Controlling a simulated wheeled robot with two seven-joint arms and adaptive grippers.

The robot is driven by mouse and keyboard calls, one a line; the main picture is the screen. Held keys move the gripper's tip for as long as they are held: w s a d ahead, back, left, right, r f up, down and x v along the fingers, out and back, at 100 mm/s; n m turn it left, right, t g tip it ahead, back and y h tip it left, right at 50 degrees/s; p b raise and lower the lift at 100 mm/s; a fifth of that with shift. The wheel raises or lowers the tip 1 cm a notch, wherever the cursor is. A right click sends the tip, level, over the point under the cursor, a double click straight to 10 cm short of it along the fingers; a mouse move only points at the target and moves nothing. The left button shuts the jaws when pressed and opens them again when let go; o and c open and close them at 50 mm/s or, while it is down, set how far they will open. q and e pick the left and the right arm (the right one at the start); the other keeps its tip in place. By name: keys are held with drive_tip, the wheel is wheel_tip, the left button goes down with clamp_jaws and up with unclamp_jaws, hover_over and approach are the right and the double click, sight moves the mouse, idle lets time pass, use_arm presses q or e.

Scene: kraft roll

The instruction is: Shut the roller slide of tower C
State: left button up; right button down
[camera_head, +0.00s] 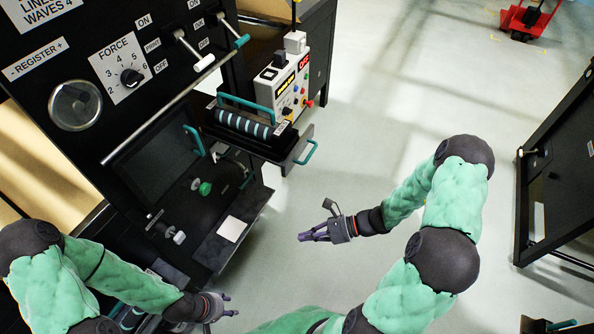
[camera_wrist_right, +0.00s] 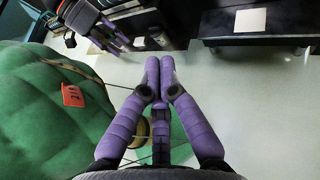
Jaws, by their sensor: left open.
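A black slide (camera_head: 293,155) with a teal handle (camera_head: 306,152) sticks out to the right from the black machine. A dark roller with pale bands (camera_head: 243,122) lies at its inner end, beside another teal handle. No letter C is readable, so I cannot tell for sure that this is tower C. My right gripper (camera_head: 305,237) is over the floor, below the slide in the picture and apart from it. Its purple fingertips meet with nothing between them in the right wrist view (camera_wrist_right: 160,65). My left gripper (camera_head: 228,304) is open, low by the machine's base, touching no handle.
The machine's panel has a force knob (camera_head: 132,77) and levers (camera_head: 195,52). A white control box (camera_head: 280,85) stands above the slide. A black frame (camera_head: 555,170) stands at right, a red cart (camera_head: 527,18) far back. The floor between is clear.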

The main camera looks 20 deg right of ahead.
drive_tip(key=w+d+r+m+t+h, duration=0.2)
drive_tip(key=w+d+r+m+t, duration=0.35)
drive_tip(key=d+r+t, duration=0.6)
drive_tip(key=g+b, duration=0.1)
drive_tip(key=g, duration=0.1)
approach(289, 169)
drive_tip(key=shift+m, duration=0.25)
drive_tip(key=x, duration=0.7)
drive_tip(key=shift+a+r, duration=0.1)
drive_tip(key=shift+w, duration=0.1)
